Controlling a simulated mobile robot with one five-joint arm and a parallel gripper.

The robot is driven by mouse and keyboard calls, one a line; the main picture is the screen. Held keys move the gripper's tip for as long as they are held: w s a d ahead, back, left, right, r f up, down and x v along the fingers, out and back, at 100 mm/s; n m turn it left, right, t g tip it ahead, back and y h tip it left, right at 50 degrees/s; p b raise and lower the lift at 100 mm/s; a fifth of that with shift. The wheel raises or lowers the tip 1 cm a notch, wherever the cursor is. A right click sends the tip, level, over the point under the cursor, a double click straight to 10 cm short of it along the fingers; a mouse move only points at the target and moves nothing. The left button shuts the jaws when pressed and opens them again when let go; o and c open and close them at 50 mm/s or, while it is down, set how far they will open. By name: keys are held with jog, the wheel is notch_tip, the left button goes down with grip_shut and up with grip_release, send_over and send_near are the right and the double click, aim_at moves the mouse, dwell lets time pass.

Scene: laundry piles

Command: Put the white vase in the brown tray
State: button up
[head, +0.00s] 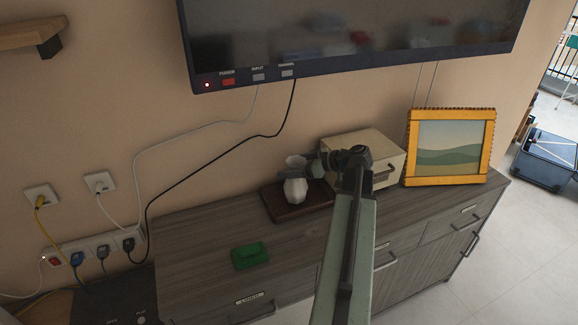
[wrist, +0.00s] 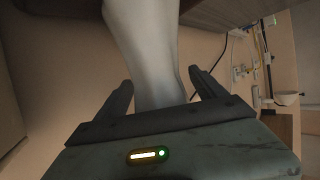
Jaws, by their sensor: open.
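The white vase (head: 296,184) looks upright in the head view, within the outline of the brown tray (head: 310,207) on the dresser. Its base appears to rest on the tray. My gripper (head: 312,167) is beside the vase, reaching in from the right. In the wrist view, the vase (wrist: 155,50) stands between the two fingers of my gripper (wrist: 162,92). The fingers are apart, with a visible gap on the right side. The arm hides part of the area right of the tray.
A cream box (head: 370,150) stands close behind and right of the tray. A yellow-framed picture (head: 450,182) stands at the dresser's right end. A green object (head: 250,256) lies at the front left. The grey wood dresser (head: 200,235) has free room to the left.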

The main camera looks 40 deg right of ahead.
jog(key=p+v, duration=0.3)
jog(key=v, duration=0.7)
jog(key=shift+w+r, duration=0.1)
jog(key=shift+s+d, duration=0.15)
jog(key=shift+s, duration=0.3)
jog(key=shift+p, duration=0.3)
